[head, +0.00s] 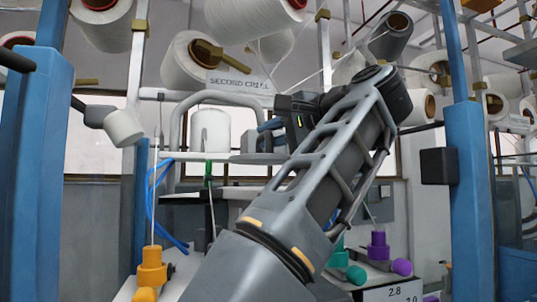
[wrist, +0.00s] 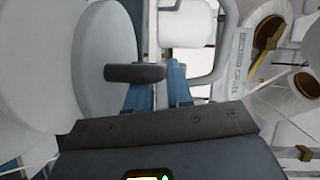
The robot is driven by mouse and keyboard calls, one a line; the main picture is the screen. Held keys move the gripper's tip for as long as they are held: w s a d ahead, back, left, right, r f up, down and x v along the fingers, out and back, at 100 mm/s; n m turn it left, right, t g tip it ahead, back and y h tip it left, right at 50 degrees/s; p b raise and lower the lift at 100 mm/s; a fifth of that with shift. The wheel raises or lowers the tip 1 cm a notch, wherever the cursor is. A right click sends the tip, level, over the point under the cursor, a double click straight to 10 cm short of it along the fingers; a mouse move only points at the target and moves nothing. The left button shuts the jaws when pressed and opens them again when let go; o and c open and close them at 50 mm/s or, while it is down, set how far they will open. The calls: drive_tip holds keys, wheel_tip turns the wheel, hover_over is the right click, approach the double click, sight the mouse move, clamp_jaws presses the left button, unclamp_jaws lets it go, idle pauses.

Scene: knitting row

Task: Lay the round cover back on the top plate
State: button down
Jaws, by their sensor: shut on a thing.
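The round cover (wrist: 97,65) is a pale disc filling the left of the wrist view, with a dark grey grip (wrist: 135,73) at its face. My gripper (wrist: 158,88) is shut on the cover; its blue fingers are at the grip. In the head view my gripper (head: 270,132) is in the middle, and the cover (head: 255,159) shows edge-on below it, roughly level. A thin light plate (head: 185,154), which looks like the top plate, lies just left of the cover. I cannot tell whether they touch.
A white cylinder (head: 210,132) stands left of my gripper, with a grey tube rail (head: 176,125) around it. Large yarn cones (head: 185,62) hang above. Blue posts (head: 465,180) flank the space. Orange (head: 151,268) and purple (head: 378,246) fittings sit lower down.

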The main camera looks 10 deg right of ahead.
sight(269, 157)
drive_tip(key=shift+w+a+f, duration=0.1)
drive_tip(key=shift+a+f, duration=0.15)
drive_tip(key=shift+f, duration=0.1)
drive_tip(key=shift+f+p, duration=0.35)
drive_tip(key=shift+f, duration=1.45)
drive_tip(key=shift+f, duration=0.1)
drive_tip(key=c, duration=1)
unclamp_jaws()
drive_tip(key=p+v, duration=0.5)
drive_tip(key=v, duration=0.7)
